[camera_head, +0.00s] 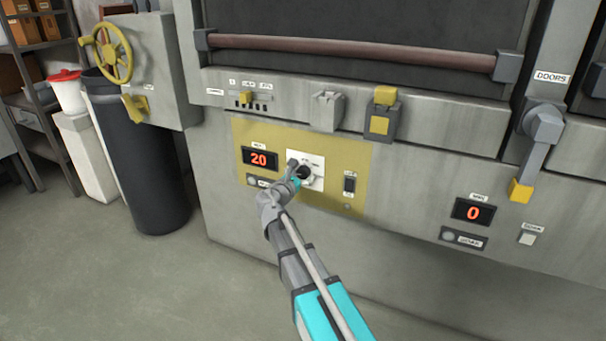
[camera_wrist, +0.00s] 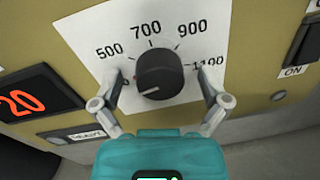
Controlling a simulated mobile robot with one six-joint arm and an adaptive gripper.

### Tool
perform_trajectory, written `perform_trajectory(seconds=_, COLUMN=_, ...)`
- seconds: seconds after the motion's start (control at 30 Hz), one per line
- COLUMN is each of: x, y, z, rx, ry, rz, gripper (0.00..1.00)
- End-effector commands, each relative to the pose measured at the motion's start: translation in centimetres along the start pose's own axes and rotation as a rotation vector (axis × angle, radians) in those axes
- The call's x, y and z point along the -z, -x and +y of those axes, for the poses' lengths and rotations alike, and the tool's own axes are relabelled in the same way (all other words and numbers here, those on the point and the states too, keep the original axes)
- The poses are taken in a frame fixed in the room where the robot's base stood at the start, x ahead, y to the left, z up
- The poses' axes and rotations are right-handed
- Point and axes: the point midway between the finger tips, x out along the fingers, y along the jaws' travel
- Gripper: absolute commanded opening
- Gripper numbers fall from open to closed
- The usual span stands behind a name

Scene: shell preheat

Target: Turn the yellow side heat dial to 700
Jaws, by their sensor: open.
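The black heat dial (camera_wrist: 162,74) sits on a white scale plate (camera_wrist: 100,27) marked 500, 700, 900 and 1100. Its white pointer line points down and to the left, away from the 700 mark at the top. The dial is on the yellow panel (camera_head: 345,155), where it shows partly behind my gripper in the head view (camera_head: 306,172). My gripper (camera_wrist: 161,82) is open, with one finger on each side of the dial. I cannot tell whether the fingers touch it. The left finger hides part of the scale. The red display (camera_head: 259,159) beside the dial reads 20.
A black switch (camera_head: 349,184) is right of the dial, and a ready lamp (camera_wrist: 58,140) is below the display. Another display (camera_head: 473,212) at the right reads 0. A yellow-tipped lever (camera_head: 521,190) hangs near it. Floor is clear at lower left.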

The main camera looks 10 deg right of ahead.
Motion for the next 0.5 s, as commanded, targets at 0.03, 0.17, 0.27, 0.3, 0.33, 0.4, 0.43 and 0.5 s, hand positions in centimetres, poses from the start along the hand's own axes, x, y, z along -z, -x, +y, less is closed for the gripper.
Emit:
perform_trajectory(seconds=0.03, x=0.00, y=0.01, z=0.00, rx=0.000, ry=0.000, rz=0.000, gripper=0.95)
perform_trajectory(seconds=0.17, x=0.00, y=0.03, z=0.00, rx=0.000, ry=0.000, rz=0.000, gripper=0.78)
perform_trajectory(seconds=0.27, x=0.00, y=0.03, z=0.01, rx=0.000, ry=0.000, rz=0.000, gripper=0.60)
perform_trajectory(seconds=0.3, x=0.00, y=0.03, z=0.01, rx=0.000, ry=0.000, rz=0.000, gripper=0.52)
perform_trajectory(seconds=0.33, x=0.00, y=0.04, z=0.01, rx=0.000, ry=0.000, rz=0.000, gripper=0.47)
perform_trajectory(seconds=0.4, x=0.00, y=0.03, z=0.00, rx=0.000, ry=0.000, rz=0.000, gripper=0.34)
perform_trajectory(seconds=0.43, x=0.00, y=0.03, z=0.00, rx=0.000, ry=0.000, rz=0.000, gripper=0.28)
perform_trajectory(seconds=0.5, x=0.00, y=0.02, z=-0.02, rx=0.001, ry=0.000, rz=0.000, gripper=0.15)
